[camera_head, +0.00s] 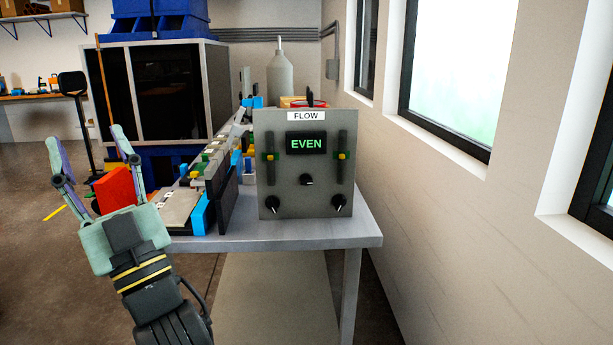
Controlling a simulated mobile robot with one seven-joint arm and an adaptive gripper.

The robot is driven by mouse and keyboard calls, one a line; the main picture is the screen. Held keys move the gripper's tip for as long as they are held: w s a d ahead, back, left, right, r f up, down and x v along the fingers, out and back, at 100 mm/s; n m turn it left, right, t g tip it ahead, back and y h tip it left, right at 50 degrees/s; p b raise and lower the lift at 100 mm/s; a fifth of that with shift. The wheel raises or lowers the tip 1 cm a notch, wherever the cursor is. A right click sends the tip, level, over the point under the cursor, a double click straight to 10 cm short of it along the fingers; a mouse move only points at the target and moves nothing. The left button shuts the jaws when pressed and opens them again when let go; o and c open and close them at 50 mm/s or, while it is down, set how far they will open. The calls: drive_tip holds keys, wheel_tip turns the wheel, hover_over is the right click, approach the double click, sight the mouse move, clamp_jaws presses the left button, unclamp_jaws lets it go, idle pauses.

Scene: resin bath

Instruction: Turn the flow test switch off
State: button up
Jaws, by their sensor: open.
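A grey control box (305,155) labelled FLOW stands upright on the near end of the metal table. Two vertical sliders with yellow marks, a left one (270,157) and a right one (342,156), flank the display. A black knob (306,180) sits below the display, with a lower left knob (272,204) and a lower right knob (339,203). No control is legibly marked as the test switch, so I cannot tell which one it is. My gripper (88,155) is open and empty, well left of the box, fingers pointing up and away.
The metal table (280,242) carries a long angled apparatus (212,170) left of the box. A grey bottle (280,75) stands behind it. A dark-windowed cabinet (165,90) is at the back left. A wall with windows is at the right. Space before the box is clear.

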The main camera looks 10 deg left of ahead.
drive_tip(key=w+d+f+m+t+h+p, duration=0.1)
drive_tip(key=w+f+m+t+h, duration=0.15)
drive_tip(key=w, duration=0.35)
drive_tip(key=w+d+f+m+t+h, duration=0.1)
drive_tip(key=w+m+t+h, duration=0.1)
drive_tip(key=w+h, duration=0.25)
drive_tip(key=m+h+p, duration=0.3)
drive_tip(key=m+h, duration=0.4)
drive_tip(key=h, duration=0.6)
approach(307, 182)
drive_tip(key=shift+g, duration=0.45)
drive_tip(key=p+x, duration=0.1)
drive_tip(key=x, duration=0.2)
drive_tip(key=p+x, duration=0.1)
drive_tip(key=x, duration=0.2)
drive_tip(key=p+x, duration=0.1)
drive_tip(key=x, duration=0.2)
drive_tip(key=shift+w+r, duration=0.25)
drive_tip(key=shift+r, duration=0.15)
drive_tip(key=shift+c, duration=0.2)
clamp_jaws()
